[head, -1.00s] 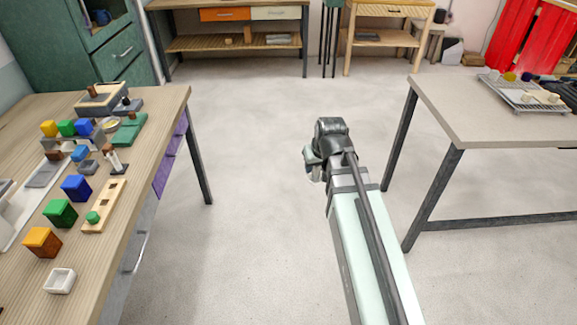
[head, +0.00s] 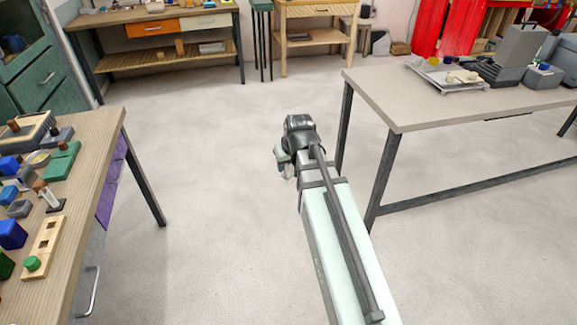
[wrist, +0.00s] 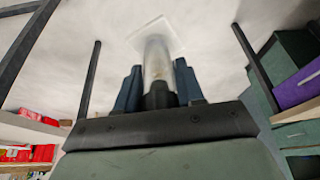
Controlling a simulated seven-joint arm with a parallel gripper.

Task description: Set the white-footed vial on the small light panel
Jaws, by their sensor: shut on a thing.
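My gripper (head: 284,165) hangs over open floor between the two tables. In the wrist view its two dark blue fingers (wrist: 157,80) are shut on a clear vial (wrist: 157,58). The vial has a pale, square, see-through-looking white foot (wrist: 156,34) at its far end and a dark part at its near end, between the fingers. In the head view the vial is mostly hidden by the wrist, with only a small pale bit showing. I cannot make out a small light panel with certainty in either view.
The right table (head: 400,105) carries a wire rack tray (head: 438,80) with small items and grey equipment (head: 518,55). The left table (head: 85,170) holds blocks, a wooden holed strip (head: 42,250) and a dark-footed, brown-topped piece (head: 46,196). Open floor lies between them.

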